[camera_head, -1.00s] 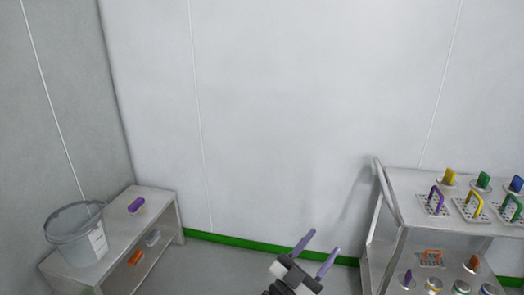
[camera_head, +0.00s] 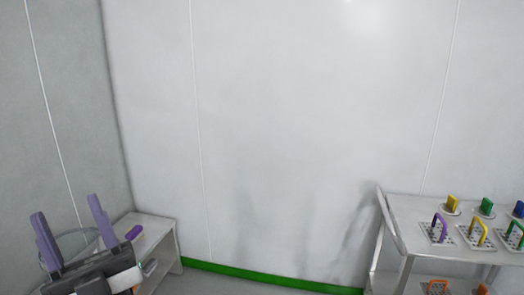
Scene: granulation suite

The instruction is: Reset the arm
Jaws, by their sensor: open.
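My gripper (camera_head: 74,232) is at the lower left, with its two purple fingers pointing up and spread apart. It is open and nothing shows between the fingers. It stands in front of the clear bucket (camera_head: 78,240) and hides most of it. It also covers much of the low steel bench (camera_head: 160,230) from this view.
A purple-handled item (camera_head: 134,232) lies on the bench top, just right of my gripper. A steel trolley (camera_head: 405,212) on the right holds several coloured-handled pieces, including a purple-handled grid (camera_head: 440,230). The space between bench and trolley, before the white wall (camera_head: 290,130), looks clear.

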